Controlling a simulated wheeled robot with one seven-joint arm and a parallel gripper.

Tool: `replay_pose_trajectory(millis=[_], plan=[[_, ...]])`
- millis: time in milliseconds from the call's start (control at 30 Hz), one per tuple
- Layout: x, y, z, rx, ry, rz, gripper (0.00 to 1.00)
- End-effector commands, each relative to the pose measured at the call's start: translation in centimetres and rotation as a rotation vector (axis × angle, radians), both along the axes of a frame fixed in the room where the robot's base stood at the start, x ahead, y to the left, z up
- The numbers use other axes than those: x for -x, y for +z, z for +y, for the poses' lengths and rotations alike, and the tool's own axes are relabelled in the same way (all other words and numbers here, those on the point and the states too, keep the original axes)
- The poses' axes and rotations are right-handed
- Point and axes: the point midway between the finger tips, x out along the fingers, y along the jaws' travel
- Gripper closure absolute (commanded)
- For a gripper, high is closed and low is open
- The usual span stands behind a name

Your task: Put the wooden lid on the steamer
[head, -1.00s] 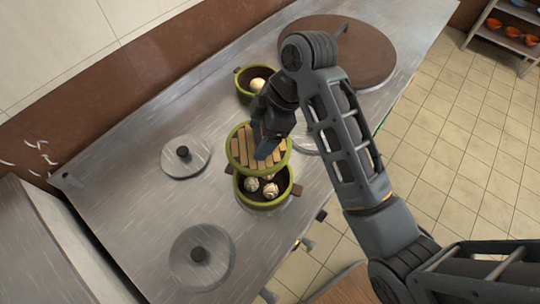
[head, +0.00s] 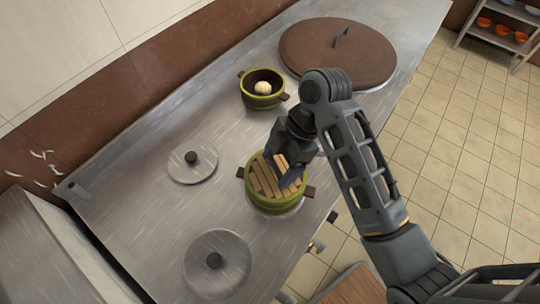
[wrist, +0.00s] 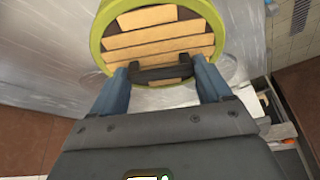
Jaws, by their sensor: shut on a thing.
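The round wooden lid (head: 264,182), slatted with a green rim, sits over the green steamer (head: 254,200) with dark side handles in the head view. The lid hides the inside of that steamer, and I cannot tell whether it is fully seated.
A second green steamer (head: 247,97) with a pale bun (head: 262,88) stands open farther back. A large brown lid (head: 325,60) is at the back right.

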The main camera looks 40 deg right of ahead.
Motion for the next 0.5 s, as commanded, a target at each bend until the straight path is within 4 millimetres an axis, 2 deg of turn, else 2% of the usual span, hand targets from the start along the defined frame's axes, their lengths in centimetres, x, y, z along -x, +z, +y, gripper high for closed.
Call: replay_pose_trajectory(millis=[167, 500], plan=[[0.38, -0.81, -0.37, 0.0, 0.0, -0.001, 0.53], [0.46, -0.88, -0.45, 0.0, 0.0, -0.001, 0.53]])
